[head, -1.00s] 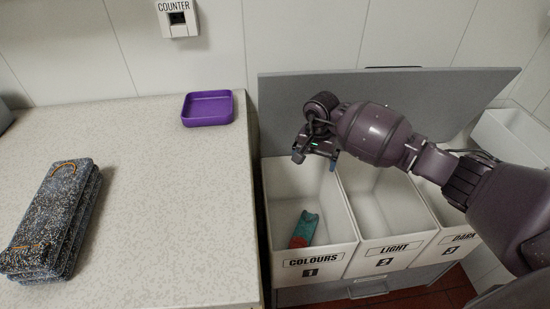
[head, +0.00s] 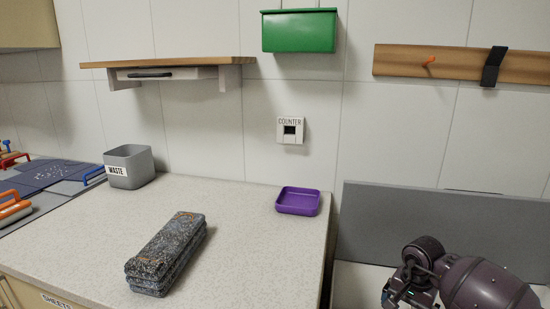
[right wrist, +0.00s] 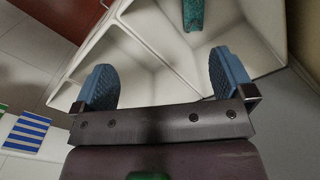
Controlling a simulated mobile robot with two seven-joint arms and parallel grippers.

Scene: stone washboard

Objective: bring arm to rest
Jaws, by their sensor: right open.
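My right arm is at the lower right of the head view, and its gripper (head: 400,299) is partly cut off by the bottom edge. In the right wrist view the right gripper (right wrist: 160,82) is open, with its two blue pads wide apart and nothing between them. Beyond the pads are white bins (right wrist: 155,35). A teal item (right wrist: 193,14) lies in one bin at the top of that view. My left gripper is not in view.
A speckled stack (head: 168,252) and a purple tray (head: 298,201) stand on the counter (head: 240,265). A grey waste bin (head: 129,166) is at the back left. A grey upright panel (head: 440,225) rises behind my right arm. The counter's front middle is clear.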

